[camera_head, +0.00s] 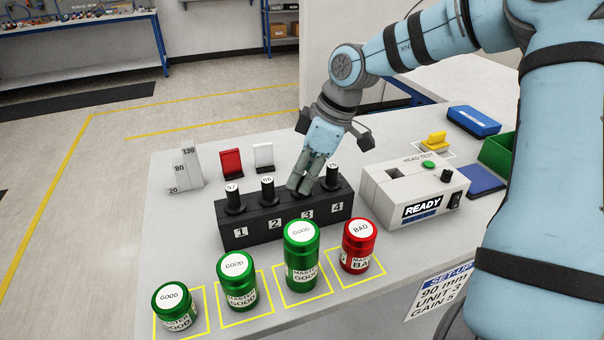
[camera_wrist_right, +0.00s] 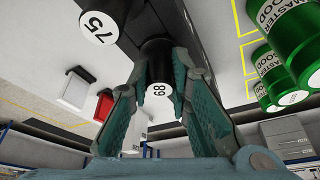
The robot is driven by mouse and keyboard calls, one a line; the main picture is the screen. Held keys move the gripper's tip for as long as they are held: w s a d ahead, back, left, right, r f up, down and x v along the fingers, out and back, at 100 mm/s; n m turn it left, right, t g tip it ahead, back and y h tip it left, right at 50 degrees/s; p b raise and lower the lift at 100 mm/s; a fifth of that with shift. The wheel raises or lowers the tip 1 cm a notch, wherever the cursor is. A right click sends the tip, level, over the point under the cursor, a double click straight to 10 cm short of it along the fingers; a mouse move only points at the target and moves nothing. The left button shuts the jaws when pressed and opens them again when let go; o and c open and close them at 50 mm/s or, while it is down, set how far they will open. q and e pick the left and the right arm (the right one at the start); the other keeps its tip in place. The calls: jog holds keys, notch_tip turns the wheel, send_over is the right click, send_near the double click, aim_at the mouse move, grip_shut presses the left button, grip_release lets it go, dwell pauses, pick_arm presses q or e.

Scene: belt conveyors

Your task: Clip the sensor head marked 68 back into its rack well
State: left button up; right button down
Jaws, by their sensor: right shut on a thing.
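The black sensor head marked 68 (camera_wrist_right: 158,88) is between the fingers of my right gripper (camera_head: 303,182) in the right wrist view. The gripper is shut on it and points down at well 3 of the black numbered rack (camera_head: 263,231). In the head view the fingers hide this head. The wrist view shows its black body against the rack, but I cannot tell if it is fully seated. The head marked 75 (camera_head: 332,177) stands in well 4; two more heads (camera_head: 234,196) (camera_head: 267,188) stand in wells 1 and 2. My left gripper is not in view.
Three green GOOD masters (camera_head: 301,255) and a red BAD master (camera_head: 359,246) stand in front of the rack. The head-test box (camera_head: 414,190) reading READY is on its right. A stepped block (camera_head: 187,170), red block (camera_head: 231,163) and white block (camera_head: 263,156) stand behind.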

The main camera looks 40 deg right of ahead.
jog(key=c, duration=1.4)
grip_release()
jog(key=v, duration=1.2)
jog(key=shift+w+a, duration=0.1)
